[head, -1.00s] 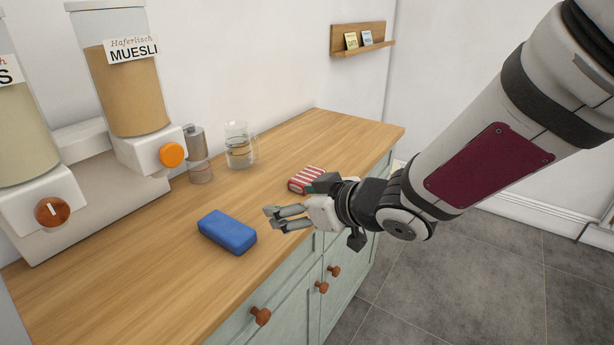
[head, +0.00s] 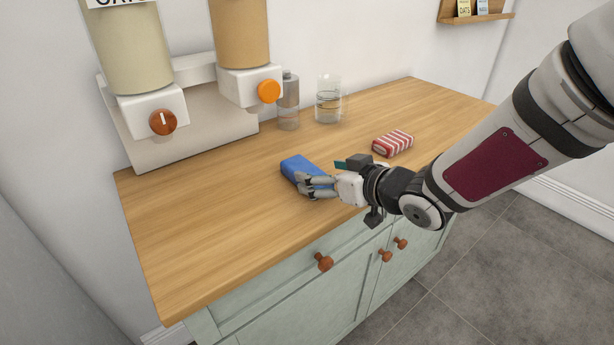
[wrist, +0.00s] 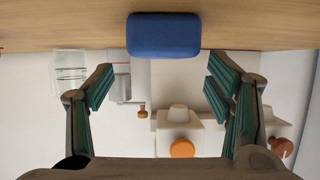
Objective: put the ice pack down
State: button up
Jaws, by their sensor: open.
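The ice pack, which I take to be the blue block (head: 299,165), lies flat on the wooden counter (head: 215,215). My gripper (head: 304,186) is open and low over the counter, at the near right side of the block. Its fingers overlap part of the block in the head view. In the wrist view the block (wrist: 163,36) lies ahead of the spread fingers (wrist: 160,78), centred between them, with no finger visibly closed on it. Whether a fingertip touches it I cannot tell.
A red-and-white striped box (head: 393,143) lies right of the block, behind my gripper. A glass jug (head: 328,100), a metal-topped container (head: 288,100) and the cereal dispensers (head: 190,110) stand along the wall. The counter's left front is clear.

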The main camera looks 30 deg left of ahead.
aim_at(307, 170)
jog(key=x, duration=0.4)
jog(key=shift+a+f, duration=0.1)
jog(key=shift+a, duration=0.25)
